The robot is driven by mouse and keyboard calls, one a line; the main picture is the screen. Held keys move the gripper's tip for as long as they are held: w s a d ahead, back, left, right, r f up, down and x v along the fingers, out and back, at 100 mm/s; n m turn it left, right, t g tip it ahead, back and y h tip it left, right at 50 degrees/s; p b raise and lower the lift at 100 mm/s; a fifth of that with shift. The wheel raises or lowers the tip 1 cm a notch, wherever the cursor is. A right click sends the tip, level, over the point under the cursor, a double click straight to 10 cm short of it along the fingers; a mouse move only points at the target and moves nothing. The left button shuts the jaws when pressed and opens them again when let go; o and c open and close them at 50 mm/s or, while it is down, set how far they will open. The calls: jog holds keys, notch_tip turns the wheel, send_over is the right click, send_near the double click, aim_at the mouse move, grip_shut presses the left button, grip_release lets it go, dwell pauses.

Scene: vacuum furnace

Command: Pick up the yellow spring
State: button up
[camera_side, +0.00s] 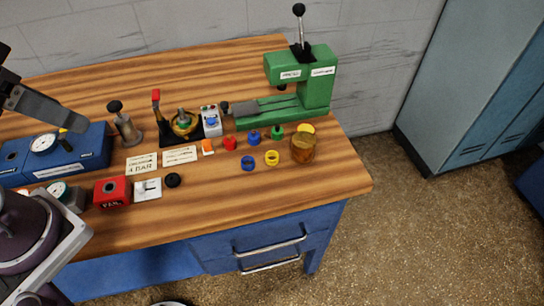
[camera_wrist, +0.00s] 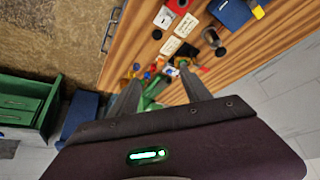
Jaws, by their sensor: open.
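A small yellow ring-shaped piece (camera_side: 272,158), which looks like the yellow spring, stands on the wooden bench near its right front. A similar blue ring (camera_side: 248,163) is just left of it. A second yellow piece (camera_side: 307,129) shows partly behind an amber jar (camera_side: 303,149); I cannot tell its shape. In the wrist view the small coloured pieces are tiny and far beyond the fingers. My gripper (camera_wrist: 160,90) is open and empty, well above and away from them. In the side view my arm is at the left edge.
A green press (camera_side: 318,88) stands behind the pieces. Small red (camera_side: 229,143), blue (camera_side: 253,138) and green (camera_side: 277,132) pieces sit close by. A red box (camera_side: 112,191) and a black disc (camera_side: 173,180) are further left. Bare bench (camera_side: 215,208) lies in front.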

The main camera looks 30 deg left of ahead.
jog(key=m+g, duration=0.5)
jog(key=m, duration=1)
send_over(272, 152)
jog(key=s, duration=0.1)
notch_tip(272, 152, down, 21)
jog(key=shift+m, duration=0.3)
jog(key=f, duration=0.6)
jog(key=shift+s+d+f, duration=0.1)
jog(key=shift+d+f, duration=0.15)
jog(key=shift+d, duration=0.05)
jog(key=shift+f, duration=0.45)
grip_shut()
